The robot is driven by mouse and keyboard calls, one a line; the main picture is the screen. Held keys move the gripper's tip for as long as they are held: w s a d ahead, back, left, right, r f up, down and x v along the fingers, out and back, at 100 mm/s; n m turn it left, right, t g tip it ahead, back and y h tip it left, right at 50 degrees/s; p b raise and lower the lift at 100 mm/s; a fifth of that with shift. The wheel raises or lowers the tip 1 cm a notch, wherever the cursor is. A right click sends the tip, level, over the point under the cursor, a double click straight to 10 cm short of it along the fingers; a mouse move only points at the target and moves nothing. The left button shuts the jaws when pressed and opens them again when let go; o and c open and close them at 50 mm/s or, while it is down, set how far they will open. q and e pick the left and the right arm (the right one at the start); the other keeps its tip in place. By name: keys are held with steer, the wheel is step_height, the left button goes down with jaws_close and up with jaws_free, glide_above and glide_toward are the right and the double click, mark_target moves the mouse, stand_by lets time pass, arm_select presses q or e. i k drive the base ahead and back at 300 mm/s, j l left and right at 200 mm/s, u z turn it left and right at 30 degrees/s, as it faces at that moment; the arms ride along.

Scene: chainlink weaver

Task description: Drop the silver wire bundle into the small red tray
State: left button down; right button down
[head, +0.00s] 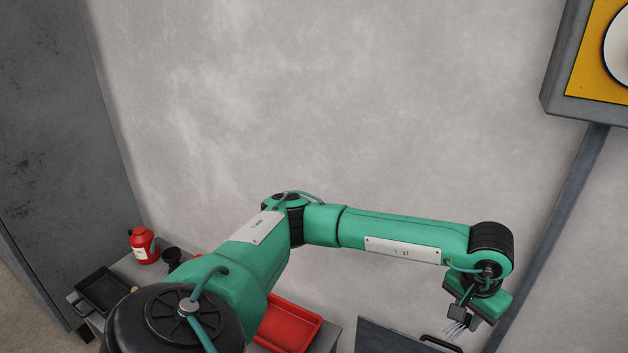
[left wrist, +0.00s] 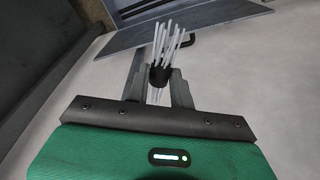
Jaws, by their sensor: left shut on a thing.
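The silver wire bundle (left wrist: 167,42) is a spray of several thin pale wires with a black band around it. My left gripper (left wrist: 160,78) is shut on it at the band, and the wires stick out past the fingertips. In the head view the bundle (head: 454,328) shows small at the lower right, below my left wrist, held in the air. A red tray (head: 290,326) lies on a grey bench at the bottom centre, partly hidden behind my left arm. The gripper is well to the right of the tray. My right gripper is not in view.
A red canister (head: 144,246), a small black cup (head: 172,257) and a black tray (head: 103,290) stand on the bench at the left. A dark grey panel with a black handle (head: 441,343) is below the gripper. A grey-framed yellow box (head: 590,60) hangs at the upper right.

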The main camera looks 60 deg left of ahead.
mark_target(281, 332)
steer(key=u, duration=0.5)
steer(key=j+u, duration=0.1)
steer(key=u, duration=0.85)
steer(key=j+u, duration=0.1)
steer(key=u, duration=0.35)
steer(key=i+l, duration=0.05)
